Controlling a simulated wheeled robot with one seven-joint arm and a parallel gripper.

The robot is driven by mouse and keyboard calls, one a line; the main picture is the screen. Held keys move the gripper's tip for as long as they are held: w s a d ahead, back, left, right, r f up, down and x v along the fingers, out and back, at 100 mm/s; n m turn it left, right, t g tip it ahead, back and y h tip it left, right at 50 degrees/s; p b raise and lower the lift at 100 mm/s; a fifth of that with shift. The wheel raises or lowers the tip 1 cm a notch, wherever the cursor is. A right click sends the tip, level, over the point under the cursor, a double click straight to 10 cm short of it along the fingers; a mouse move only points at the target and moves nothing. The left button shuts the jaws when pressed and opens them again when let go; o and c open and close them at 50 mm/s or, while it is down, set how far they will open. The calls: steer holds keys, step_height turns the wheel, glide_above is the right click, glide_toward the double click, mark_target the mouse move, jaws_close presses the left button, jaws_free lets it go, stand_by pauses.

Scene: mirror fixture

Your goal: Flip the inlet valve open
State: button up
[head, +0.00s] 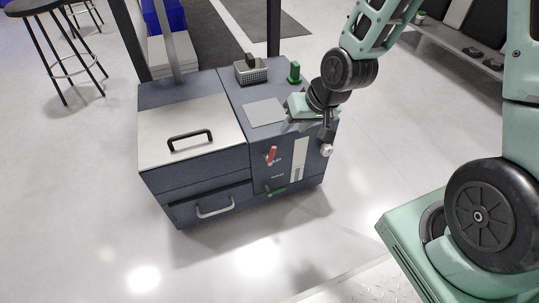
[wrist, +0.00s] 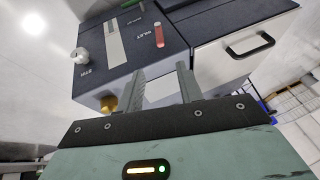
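The inlet valve's red lever (head: 271,155) is on the front face of the dark blue cabinet, pointing up with a slight tilt. In the wrist view the red lever (wrist: 159,35) shows beside the "INLET" label, beyond my fingertips. My gripper (head: 288,124) is above the cabinet's front top edge, up and to the right of the lever in the head view. In the wrist view my gripper (wrist: 163,78) has its two grey fingers apart with nothing between them. The lever is clear of the fingers.
A pale vertical strip (head: 299,160) and a white knob (head: 326,149) are right of the lever. A green handle (head: 276,191) is below. A brass knob (wrist: 108,103) shows near a finger. A green piece (head: 294,73) and a grey basket (head: 251,71) stand on top. Floor in front is clear.

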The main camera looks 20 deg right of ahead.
mark_target(271, 156)
steer(key=b+x, duration=0.8)
steer(key=x, duration=0.8)
steer(key=shift+f, duration=0.35)
steer(key=shift+w, duration=0.1)
steer(key=shift+c, duration=0.3)
jaws_close()
